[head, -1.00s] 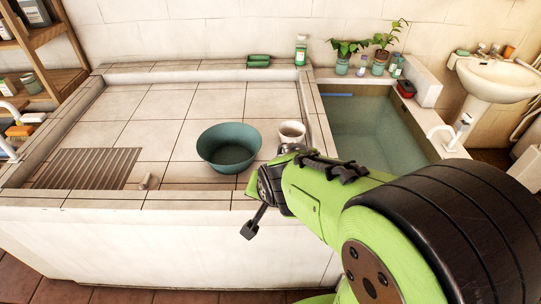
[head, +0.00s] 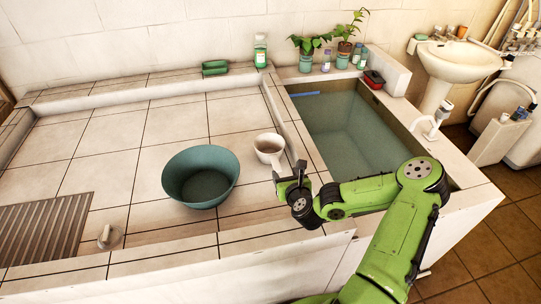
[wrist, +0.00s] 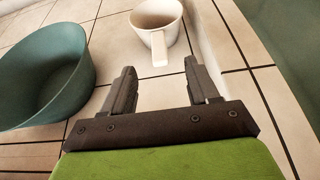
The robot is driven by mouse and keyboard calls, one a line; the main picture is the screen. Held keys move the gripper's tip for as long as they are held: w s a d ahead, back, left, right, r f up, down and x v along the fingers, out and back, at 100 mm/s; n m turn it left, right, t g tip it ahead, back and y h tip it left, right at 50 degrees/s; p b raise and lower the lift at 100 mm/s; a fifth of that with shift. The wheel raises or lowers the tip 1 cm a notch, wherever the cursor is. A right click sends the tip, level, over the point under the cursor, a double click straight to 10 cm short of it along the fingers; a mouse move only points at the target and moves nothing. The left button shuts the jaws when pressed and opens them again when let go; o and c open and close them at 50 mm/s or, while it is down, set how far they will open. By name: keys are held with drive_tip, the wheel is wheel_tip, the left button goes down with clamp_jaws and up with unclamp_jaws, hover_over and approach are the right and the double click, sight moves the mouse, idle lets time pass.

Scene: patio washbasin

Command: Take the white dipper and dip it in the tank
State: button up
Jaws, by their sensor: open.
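The white dipper (head: 269,147) stands upright on the tiled counter, right of the green basin. In the wrist view the dipper (wrist: 151,16) is ahead of my fingers, with its handle (wrist: 159,48) pointing toward the gap between them. My gripper (head: 290,170) is open and empty, close to the dipper's handle but apart from it. Both fingers show in the wrist view (wrist: 158,78). The water-filled tank (head: 350,135) is sunk in the counter to the right, past a raised tiled rim.
A green basin (head: 201,175) stands just left of the dipper. Potted plants (head: 305,48), a bottle (head: 260,50) and a red box (head: 373,79) line the back. A drain plug (head: 106,238) sits front left.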

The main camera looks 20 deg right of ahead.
drive_tip(key=b, duration=0.3)
approach(274, 159)
drive_tip(key=x, duration=0.3)
drive_tip(key=shift+w+d+f, duration=0.25)
drive_tip(key=shift+w+d, duration=0.05)
drive_tip(key=b+x, duration=0.2)
drive_tip(key=x, duration=0.3)
drive_tip(key=shift+w, duration=0.4)
drive_tip(key=shift+r, duration=0.15)
drive_tip(key=c, duration=1.1)
